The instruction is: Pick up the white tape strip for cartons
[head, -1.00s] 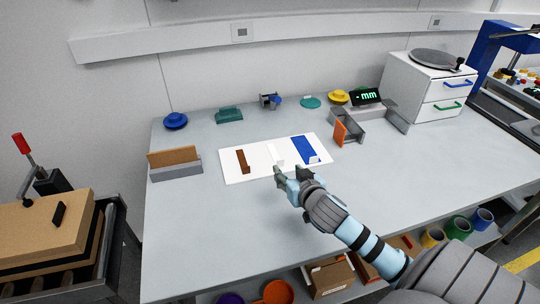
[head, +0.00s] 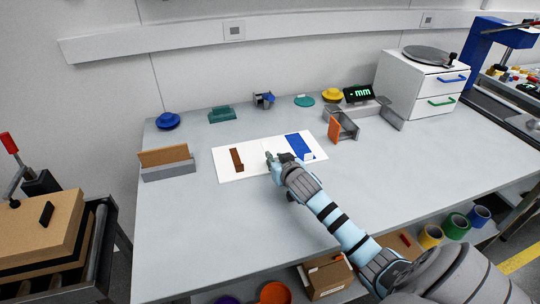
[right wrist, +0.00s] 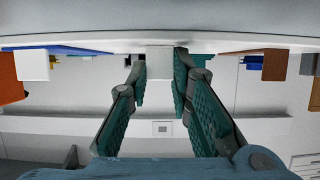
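The white tape strip (head: 268,146) lies in the middle of a white board (head: 226,174), between a brown strip (head: 236,159) and a blue strip (head: 298,144). White on white, its outline is faint in the head view. My right gripper (head: 273,157) is low over the board at the strip's near end. In the right wrist view, a pale tab (right wrist: 160,62) stands between its two fingertips. The tab's edges look flush with the finger pads; whether they press on it is unclear. My left gripper is not in view.
A brown-and-grey holder (head: 167,162) stands left of the board. An orange-and-grey bracket (head: 340,126) stands to the right, near a display (head: 358,93) and a white drawer unit (head: 417,83). Small coloured parts line the back edge.

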